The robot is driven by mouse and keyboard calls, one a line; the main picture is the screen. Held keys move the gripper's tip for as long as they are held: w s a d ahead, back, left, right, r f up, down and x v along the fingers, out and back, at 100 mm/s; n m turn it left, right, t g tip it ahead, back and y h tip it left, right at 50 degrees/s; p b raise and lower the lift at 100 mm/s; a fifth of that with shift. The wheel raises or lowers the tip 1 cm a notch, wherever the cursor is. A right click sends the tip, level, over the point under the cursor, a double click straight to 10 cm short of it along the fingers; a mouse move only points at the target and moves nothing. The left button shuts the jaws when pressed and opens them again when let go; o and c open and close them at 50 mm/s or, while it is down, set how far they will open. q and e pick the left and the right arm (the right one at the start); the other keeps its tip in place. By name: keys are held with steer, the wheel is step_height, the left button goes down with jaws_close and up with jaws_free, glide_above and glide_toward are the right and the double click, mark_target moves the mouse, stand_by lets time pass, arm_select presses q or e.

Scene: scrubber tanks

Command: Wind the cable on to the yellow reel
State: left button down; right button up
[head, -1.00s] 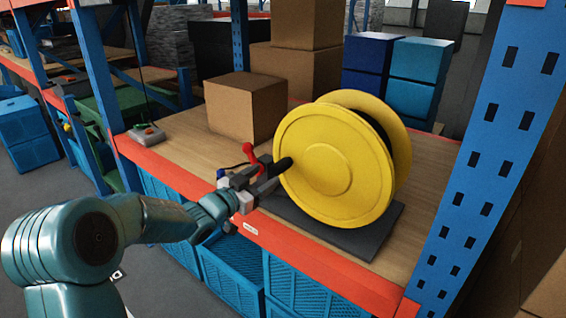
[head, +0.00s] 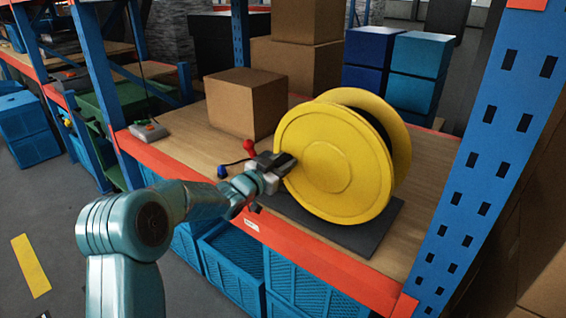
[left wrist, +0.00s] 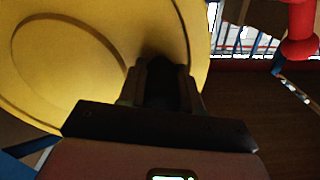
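The yellow reel (head: 335,160) stands upright on a dark base plate (head: 372,238) on the wooden shelf. Dark cable (head: 372,118) shows between its flanges. A thin dark cable end with a blue plug (head: 222,171) lies on the shelf left of the reel. My left gripper (head: 278,162) is at the left edge of the reel's near face. In the left wrist view its fingers (left wrist: 165,85) close around a dark crank handle standing out from the yellow reel (left wrist: 65,60). The fingers mostly hide the handle. My right gripper is not in view.
A red knobbed part (head: 249,147) stands just behind my left gripper, and shows in the left wrist view (left wrist: 300,30). A cardboard box (head: 245,103) and a grey control box (head: 148,131) sit on the shelf. A blue rack post (head: 490,150) stands at right.

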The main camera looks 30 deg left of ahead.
mark_target(326, 127)
arm_select(q)
steer(key=shift+r, duration=0.3)
step_height(326, 127, up, 2)
steer(key=m+b, duration=0.2)
steer(key=shift+r+m, duration=0.15)
steer(key=shift+m, duration=0.15)
steer(key=d+r+m+b, duration=0.1)
steer(key=r+m, duration=0.1)
steer(key=d+r+m+b, duration=0.1)
steer(key=r+m, duration=0.2)
steer(key=m, duration=0.1)
steer(key=shift+s+d+r+b, duration=0.1)
steer(key=shift+d+r+b, duration=0.3)
steer(key=d+r+m+b, duration=0.1)
steer(key=m, duration=0.1)
steer(key=d+r+m+b, duration=0.1)
steer(key=m, duration=0.1)
steer(key=d+r+m, duration=0.1)
steer(key=d, duration=0.1)
steer(key=shift+s+d+m+b, duration=0.1)
steer(key=shift+s+m+b, duration=0.1)
steer(key=shift+m+b, duration=0.2)
steer(key=shift+d+r+m+b, duration=0.3)
steer(key=shift+d+m+b, duration=0.05)
steer(key=shift+d+m, duration=0.55)
steer(key=shift+s+d+r, duration=0.1)
steer(key=shift+d, duration=0.6)
steer(key=shift+d, duration=0.1)
